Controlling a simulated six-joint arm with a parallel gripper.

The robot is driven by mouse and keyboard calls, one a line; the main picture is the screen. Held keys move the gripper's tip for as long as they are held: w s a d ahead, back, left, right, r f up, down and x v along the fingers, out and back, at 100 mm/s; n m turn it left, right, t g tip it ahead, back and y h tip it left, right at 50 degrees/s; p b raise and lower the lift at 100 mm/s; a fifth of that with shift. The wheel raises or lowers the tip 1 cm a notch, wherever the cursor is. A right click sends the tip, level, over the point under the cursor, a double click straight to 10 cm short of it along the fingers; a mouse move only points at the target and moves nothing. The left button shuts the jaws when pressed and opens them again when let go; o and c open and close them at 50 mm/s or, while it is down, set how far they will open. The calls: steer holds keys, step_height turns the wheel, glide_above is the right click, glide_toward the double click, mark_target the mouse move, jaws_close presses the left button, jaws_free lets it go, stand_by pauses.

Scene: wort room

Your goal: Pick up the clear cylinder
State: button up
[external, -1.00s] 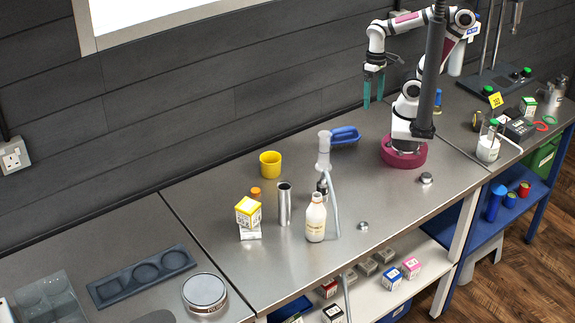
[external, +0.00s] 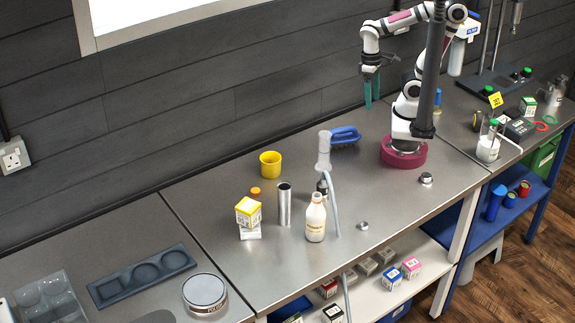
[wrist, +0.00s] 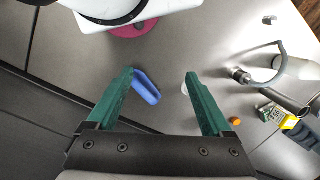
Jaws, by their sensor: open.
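A pale, see-through upright cylinder (external: 324,152) stands on the steel bench, beside the left end of the blue brush, in the external view. In the wrist view a small whitish patch beside my right finger may be part of it; the finger hides the rest. My gripper (external: 372,92) is raised well above the bench, behind and to the right of the cylinder in the external view. Its two green fingers point down, apart and empty; the wrist view also shows my gripper (wrist: 160,76) open, with the blue brush showing between the fingers.
The blue brush (external: 345,135) lies right of the cylinder, the yellow cup (external: 270,164) to its left. A metal tube (external: 284,204), white bottle (external: 316,218) and stacked boxes (external: 248,212) stand nearer the front.

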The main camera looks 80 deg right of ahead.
steer(key=w+a+n+g+h, duration=0.2)
steer(key=w+n+h, duration=0.3)
steer(key=n, duration=0.5)
steer(key=n+t+h, duration=0.8)
steer(key=n+t, duration=0.2)
steer(key=n, duration=0.7)
glide_toward(321, 138)
steer(key=x, duration=0.5)
steer(key=s+x, duration=0.1)
steer(key=x, duration=0.3)
steer(key=f+x, duration=0.1)
steer(key=x, duration=0.4)
steer(key=shift+s+d+f, duration=0.2)
steer(key=shift+s+d, duration=0.05)
steer(key=shift+d, duration=0.25)
jaws_close()
